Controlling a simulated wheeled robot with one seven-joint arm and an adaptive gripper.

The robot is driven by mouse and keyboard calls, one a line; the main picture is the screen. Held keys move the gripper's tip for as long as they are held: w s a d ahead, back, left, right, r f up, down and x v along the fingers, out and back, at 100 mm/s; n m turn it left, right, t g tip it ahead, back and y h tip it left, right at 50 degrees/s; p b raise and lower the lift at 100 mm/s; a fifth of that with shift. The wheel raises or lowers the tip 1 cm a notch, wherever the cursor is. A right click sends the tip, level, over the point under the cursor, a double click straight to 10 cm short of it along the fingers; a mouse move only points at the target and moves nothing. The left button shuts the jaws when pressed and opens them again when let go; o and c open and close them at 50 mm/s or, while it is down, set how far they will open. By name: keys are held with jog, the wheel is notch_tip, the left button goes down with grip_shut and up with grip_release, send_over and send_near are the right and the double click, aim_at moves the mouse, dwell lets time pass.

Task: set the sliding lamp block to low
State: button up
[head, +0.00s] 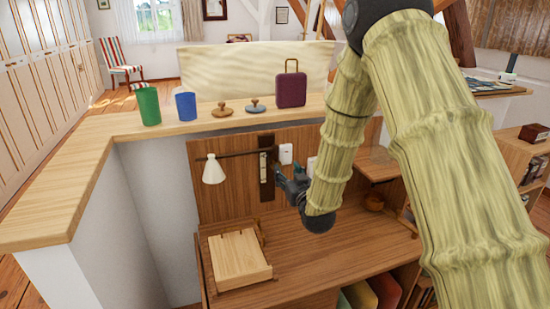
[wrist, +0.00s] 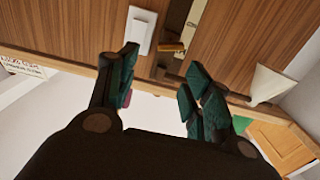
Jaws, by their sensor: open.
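The lamp's white cone shade (head: 213,170) hangs from a dark horizontal bar in front of the wood panel. The bar reaches a dark upright track (head: 266,190) with a pale strip on it. The block is not clearly distinguishable in the head view; a small brass-brown piece at the track, perhaps the block (wrist: 172,46), shows in the wrist view. The shade is also in the wrist view (wrist: 270,86). My gripper (head: 284,179) is open and empty, just right of the track. In the wrist view its fingers (wrist: 160,84) are spread, apart from the brass-brown piece.
A white wall plate (head: 286,153) is right of the track. Below are a desk (head: 330,255) and a wooden tray (head: 240,259). The ledge (head: 190,128) above holds a green cup (head: 149,106), a blue cup (head: 186,106), two knobbed discs and a purple bag (head: 291,90).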

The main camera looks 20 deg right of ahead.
aim_at(273, 157)
jog(key=w, duration=0.3)
jog(key=w+a, duration=0.1)
jog(key=w, duration=0.2)
jog(key=w+p, duration=0.1)
jog(key=w, duration=0.3)
jog(key=shift+a, duration=0.25)
jog(key=shift+c, duration=0.2)
grip_shut()
notch_tip(273, 157, down, 11)
jog(key=b, duration=0.5)
jog(key=shift+r, duration=0.2)
jog(key=shift+s, duration=0.1)
jog(key=shift+o, duration=0.2)
grip_release()
jog(key=shift+d+f, duration=0.1)
